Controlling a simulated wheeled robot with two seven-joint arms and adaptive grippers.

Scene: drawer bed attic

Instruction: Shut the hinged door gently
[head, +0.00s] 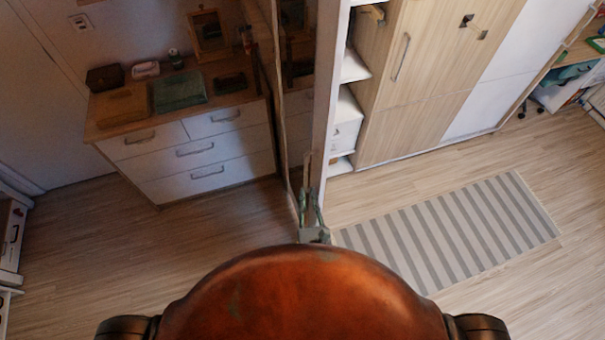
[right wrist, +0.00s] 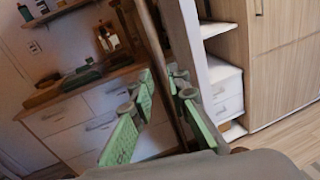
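The hinged door (head: 281,110) stands nearly edge-on in the head view, as a thin tall brown panel left of a white upright (head: 326,90). It also shows in the right wrist view as a brown strip (right wrist: 153,40). My right gripper (head: 311,194) is at the lower end of these uprights in the head view. In the right wrist view its green-padded fingers (right wrist: 160,76) are spread apart, with the brown strip showing between them. I cannot tell whether either finger touches the door. The door's hinges are not clear. My left gripper is not in view.
A white dresser (head: 200,157) with boxes on its wooden top stands left of the door. To the right are open shelves, a wooden sliding wardrobe (head: 425,80) and a striped rug (head: 455,230). Bare floor (head: 215,235) lies in front of the dresser.

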